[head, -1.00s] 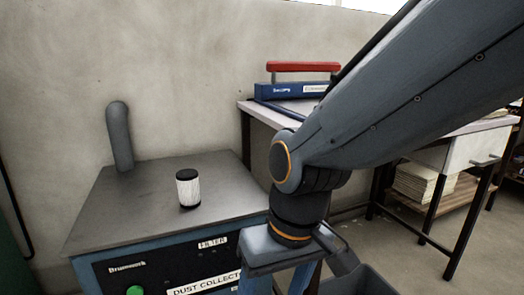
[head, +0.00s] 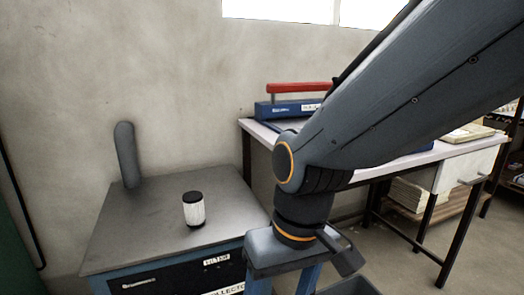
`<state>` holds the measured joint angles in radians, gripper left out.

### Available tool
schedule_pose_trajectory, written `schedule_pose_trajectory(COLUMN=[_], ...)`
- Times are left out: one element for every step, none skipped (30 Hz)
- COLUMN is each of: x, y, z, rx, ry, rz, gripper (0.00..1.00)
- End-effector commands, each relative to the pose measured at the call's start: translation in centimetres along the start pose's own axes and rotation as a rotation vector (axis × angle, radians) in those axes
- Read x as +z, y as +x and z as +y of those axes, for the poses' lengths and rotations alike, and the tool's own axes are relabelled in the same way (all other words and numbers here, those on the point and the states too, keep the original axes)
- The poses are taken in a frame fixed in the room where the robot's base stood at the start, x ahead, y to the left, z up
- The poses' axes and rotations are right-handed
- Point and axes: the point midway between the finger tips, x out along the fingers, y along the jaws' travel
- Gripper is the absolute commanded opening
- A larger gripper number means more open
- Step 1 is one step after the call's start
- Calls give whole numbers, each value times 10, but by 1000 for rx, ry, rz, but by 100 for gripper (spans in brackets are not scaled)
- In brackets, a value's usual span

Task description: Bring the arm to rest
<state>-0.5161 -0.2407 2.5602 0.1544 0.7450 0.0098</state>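My arm (head: 400,100) reaches in from the upper right and bends down at an orange-ringed joint. My gripper (head: 283,284) hangs below it, pointing down, at the lower middle of the head view. Its two blue fingers stand apart with a gap between them, and no held object shows there. The fingertips are cut off by the bottom edge. The gripper is just right of the grey-topped dust collector (head: 140,230). No cloth is in view.
A table (head: 455,152) at the back right bears a blue tool with a red handle (head: 300,88). A dark bin (head: 347,287) is partly visible below.

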Motion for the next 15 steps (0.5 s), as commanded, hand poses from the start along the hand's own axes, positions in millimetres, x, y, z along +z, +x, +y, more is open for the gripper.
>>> schedule_pose_trajectory(x=[2,3,3,4,4,5,6,7,8,9,10,12,13,14,16], y=[-19,-25,-33,-39,-45,-53,-58,-64,-72,-78,-84,-91,-97,-103,-111], z=[4,7,11,15,18,22,26,29,33,37,40,45,48,51,56], rx=[7,11,16,20,24,30,34,37,42,45,49,54,58,61,66], ry=[21,33,48,59,69,84,94,105,120,131,141,156,165,176,190], rz=[-2,-3,-4,-5,-4,-5,-7,-8,-9,-10,-10,-12,-13,-14,-16], gripper=[64,64,64,64,64,64,64,64,64,64,64,64,64,64,64])
